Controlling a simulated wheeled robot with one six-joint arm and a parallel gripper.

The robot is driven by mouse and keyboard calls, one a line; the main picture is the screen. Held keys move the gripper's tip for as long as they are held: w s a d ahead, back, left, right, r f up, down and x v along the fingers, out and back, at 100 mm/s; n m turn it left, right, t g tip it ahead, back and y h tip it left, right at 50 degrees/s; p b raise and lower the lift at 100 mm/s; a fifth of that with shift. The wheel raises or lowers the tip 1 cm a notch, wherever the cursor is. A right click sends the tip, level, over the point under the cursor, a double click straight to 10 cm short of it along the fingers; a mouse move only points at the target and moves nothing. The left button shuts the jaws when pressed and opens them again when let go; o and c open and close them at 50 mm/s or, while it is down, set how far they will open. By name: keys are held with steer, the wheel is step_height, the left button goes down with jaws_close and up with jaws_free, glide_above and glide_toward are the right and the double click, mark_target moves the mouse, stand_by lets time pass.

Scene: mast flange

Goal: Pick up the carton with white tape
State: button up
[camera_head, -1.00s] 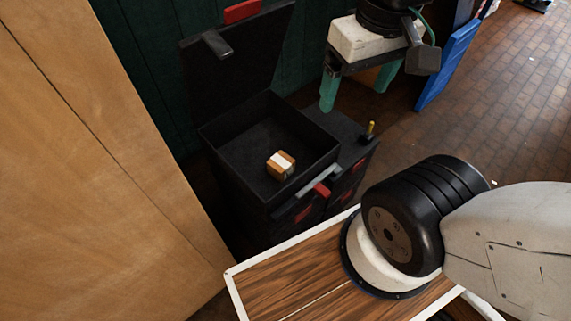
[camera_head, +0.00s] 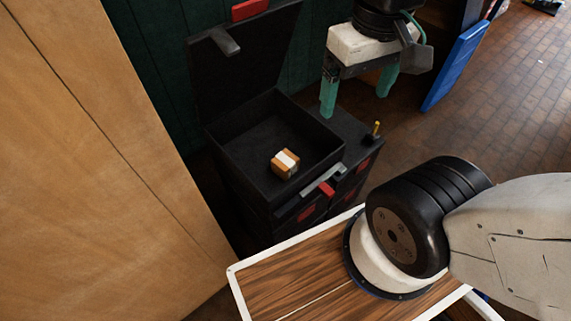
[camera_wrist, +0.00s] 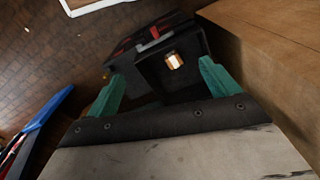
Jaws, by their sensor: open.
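The carton (camera_head: 285,163) is a small brown box with a white tape band. It lies inside an open black case (camera_head: 228,146), near the front right of its floor. It also shows in the wrist view (camera_wrist: 174,61), between the fingers and farther off. My gripper (camera_head: 357,94) has two green fingers spread wide and nothing between them. It hangs above and to the right of the case in the head view. The fingers also show in the wrist view (camera_wrist: 163,86). They do not touch the carton.
The case's raised lid (camera_head: 245,60) leans at the back left. A tall wooden panel (camera_head: 100,170) stands at the left. A small yellow-topped item (camera_head: 376,129) stands on a black surface right of the case. A blue panel (camera_head: 455,65) stands at the right, with open brick floor near it.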

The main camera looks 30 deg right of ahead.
steer(key=w+a+f+n+g, duration=0.15)
steer(key=w+f+g, duration=0.35)
steer(key=w+f, duration=0.65)
steer(key=n+h, duration=0.2)
glide_above(285, 159)
steer(key=s, duration=0.3)
steer(key=f, duration=2.2)
steer(key=shift+w+a+f, duration=0.25)
steer(key=shift+t+y, duration=0.4)
steer(key=shift+t, duration=0.2)
steer(key=w, duration=0.1)
steer(key=w+f, duration=0.2)
steer(key=shift+w+a, duration=0.25)
steer(key=shift+w, duration=0.15)
steer(key=shift+n, duration=0.25)
steer(key=x, duration=0.7)
steer(key=shift+d+f, duration=0.25)
steer(key=c, duration=1.3)
